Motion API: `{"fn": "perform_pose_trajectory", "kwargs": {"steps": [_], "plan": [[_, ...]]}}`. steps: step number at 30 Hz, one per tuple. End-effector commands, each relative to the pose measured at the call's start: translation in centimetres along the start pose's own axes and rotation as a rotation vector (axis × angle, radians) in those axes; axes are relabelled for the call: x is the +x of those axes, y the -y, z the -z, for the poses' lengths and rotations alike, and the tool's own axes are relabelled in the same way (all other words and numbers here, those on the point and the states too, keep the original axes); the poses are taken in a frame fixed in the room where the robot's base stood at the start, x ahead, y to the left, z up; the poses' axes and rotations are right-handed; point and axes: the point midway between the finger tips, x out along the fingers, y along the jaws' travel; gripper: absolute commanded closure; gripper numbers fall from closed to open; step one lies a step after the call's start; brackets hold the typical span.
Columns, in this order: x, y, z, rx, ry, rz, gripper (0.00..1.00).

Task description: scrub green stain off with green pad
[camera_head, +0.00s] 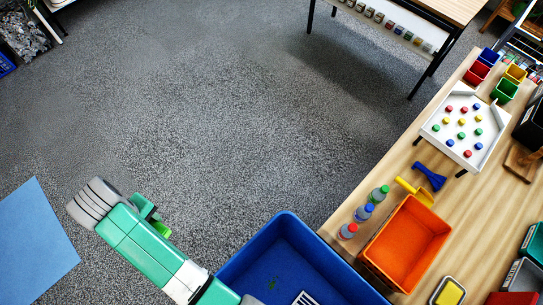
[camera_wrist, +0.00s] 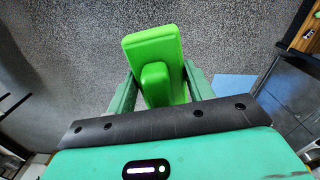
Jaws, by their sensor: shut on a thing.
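The green pad (camera_wrist: 153,47) is bright green with a block-shaped grip on its back. My gripper (camera_wrist: 160,88) is shut on that grip, with one finger at each side. In the head view the pad (camera_head: 143,205) shows partly behind my arm, over the grey floor and left of the blue bin (camera_head: 285,225). A small dark green patch (camera_head: 272,285), seemingly the green stain, shows on the blue inside surface of the bin. The pad is well apart from it. The gripper's fingers are mostly hidden by my arm in the head view.
A wooden table (camera_head: 400,160) at right holds an orange bin (camera_head: 410,240), several small bottles (camera_head: 364,212), a blue tool (camera_head: 430,176) and a white pegged board (camera_head: 466,128). A black-and-white striped item (camera_head: 304,298) shows in the blue bin. A blue mat (camera_head: 35,240) lies at left. The floor between is clear.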

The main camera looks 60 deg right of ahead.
Motion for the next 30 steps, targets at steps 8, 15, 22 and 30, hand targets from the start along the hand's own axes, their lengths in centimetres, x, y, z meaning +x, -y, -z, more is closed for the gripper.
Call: {"fn": "perform_pose_trajectory", "kwargs": {"steps": [8,15,22,30], "plan": [[0.0,0.0,0.0,0.0,0.0,0.0,0.77],[0.0,0.0,0.0,0.0,0.0,0.0,0.77],[2.6,-1.8,-2.8,0.012,0.004,-0.012,0.77],[9.5,-6.6,-14.8,0.034,0.004,-0.036,0.77]]}}
